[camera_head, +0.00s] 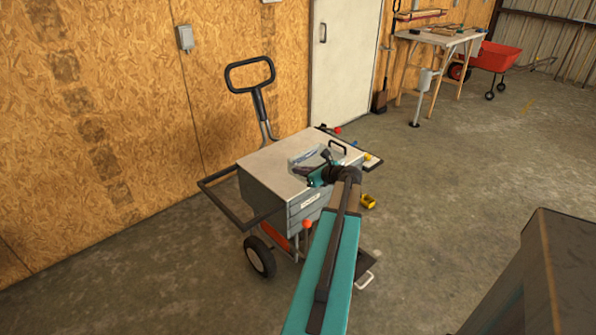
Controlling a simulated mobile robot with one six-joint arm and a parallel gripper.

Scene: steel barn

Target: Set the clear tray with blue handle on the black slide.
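My gripper (308,172) is over the top of a grey drawer cart (270,162), towards its right side. It is small and dark here, so I cannot tell whether its fingers are open or shut. A pale, see-through shape (303,156) at the gripper looks like the clear tray. I cannot tell whether it rests on the cart top or is held, and its blue handle is not clearly distinguishable from the teal parts of my arm. A black U-shaped frame (228,207) sticks out from the cart's left side. A dark ledge (373,162) sticks out on the right; either could be the black slide.
The cart has a tall black handle (258,90) and black wheels (259,257). A yellow item (368,201) is right of the cart. A dark cabinet (545,270) stands at lower right. A workbench (440,37) and red wheelbarrow (497,56) are far back. Floor between is clear.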

